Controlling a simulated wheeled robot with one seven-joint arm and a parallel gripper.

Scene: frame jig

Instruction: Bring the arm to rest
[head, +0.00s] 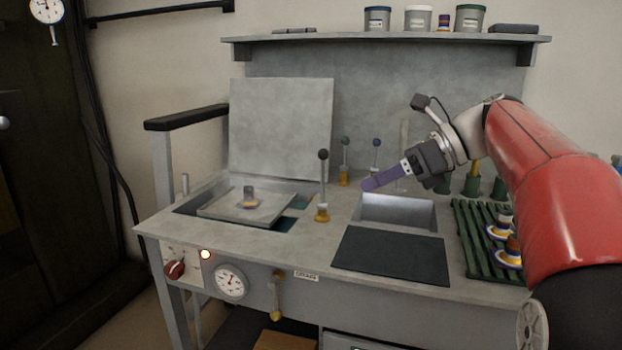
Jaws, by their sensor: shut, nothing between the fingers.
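My gripper (368,185) is at the end of my red arm, right of the middle in the head view. Its purple fingers are shut, with nothing between them. They point left and slightly down, and appear above the back of the metal basin (397,211) in the grey bench (300,246). The gripper appears clear of the bench top. My arm comes in from the right edge and hides part of the bench's right side.
A lever with a dark knob (323,155) stands left of the gripper, with other knobbed levers behind. A grey panel (282,130) stands upright at the back left. A green slatted rack (470,240) holds items under my arm. A shelf (380,39) with pots runs above.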

